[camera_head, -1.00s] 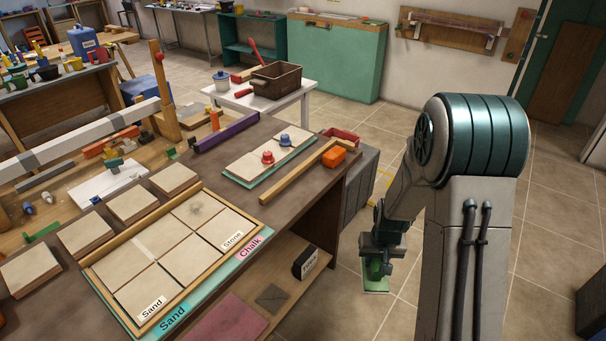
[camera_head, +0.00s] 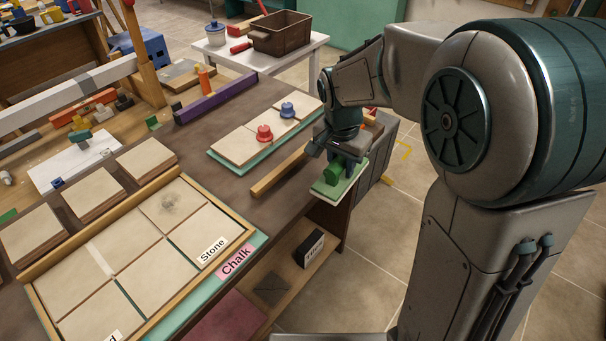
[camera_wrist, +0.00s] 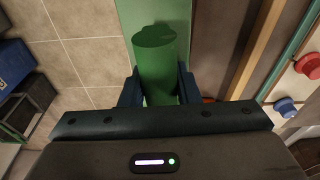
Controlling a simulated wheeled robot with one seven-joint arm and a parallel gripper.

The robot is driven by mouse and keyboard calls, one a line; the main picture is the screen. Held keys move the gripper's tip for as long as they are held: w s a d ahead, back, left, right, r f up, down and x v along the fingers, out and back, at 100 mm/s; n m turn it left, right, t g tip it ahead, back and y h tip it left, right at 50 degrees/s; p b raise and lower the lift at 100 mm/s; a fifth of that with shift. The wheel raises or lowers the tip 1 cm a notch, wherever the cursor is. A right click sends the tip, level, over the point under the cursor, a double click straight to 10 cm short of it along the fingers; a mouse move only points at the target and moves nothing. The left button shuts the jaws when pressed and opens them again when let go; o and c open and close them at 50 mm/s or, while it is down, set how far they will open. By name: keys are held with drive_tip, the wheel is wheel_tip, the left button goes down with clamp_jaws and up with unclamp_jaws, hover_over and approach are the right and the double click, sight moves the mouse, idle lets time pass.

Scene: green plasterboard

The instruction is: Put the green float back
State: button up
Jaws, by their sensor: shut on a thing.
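The green float has a green handle (camera_head: 334,169) on a pale green flat plate (camera_head: 344,187). My gripper (camera_head: 330,157) is shut on the handle and holds the float at the right edge of the dark bench, beside the wooden strip. In the wrist view the handle (camera_wrist: 154,60) stands between my two fingers, with the plate (camera_wrist: 180,12) beyond it. Whether the plate touches the bench cannot be told. A teal-edged board (camera_head: 240,165) with pale tiles, a red knob (camera_head: 264,134) and a blue knob (camera_head: 287,110) lies left of my gripper.
A wooden strip (camera_head: 278,173) lies along the bench between that board and my gripper. A framed tile panel (camera_head: 130,262) with Stone and Chalk labels fills the near bench. A purple bar (camera_head: 215,96) lies farther back. A white table (camera_head: 262,60) holds a brown crate (camera_head: 281,34).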

drive_tip(key=shift+w+a+r+m, duration=0.15)
drive_tip(key=shift+r+m, duration=0.15)
drive_tip(key=shift+w+a+r, duration=0.1)
drive_tip(key=shift+w, duration=0.1)
drive_tip(key=w+a+f, duration=0.2)
drive_tip(key=w+a+f+p, duration=0.1)
drive_tip(key=w+a+f, duration=0.1)
drive_tip(key=w+a, duration=0.1)
drive_tip(key=w+a+f+p, duration=0.1)
drive_tip(key=w+a+f, duration=0.1)
drive_tip(key=a, duration=0.1)
drive_tip(key=shift+w+f, duration=0.25)
drive_tip(key=shift+a+f+p, duration=0.1)
drive_tip(key=shift+f+p, duration=0.25)
drive_tip(key=shift+f, duration=1.75)
drive_tip(key=shift+f, duration=0.2)
drive_tip(key=o, duration=0.9)
drive_tip(key=shift+o, duration=0.2)
drive_tip(key=shift+r, duration=0.15)
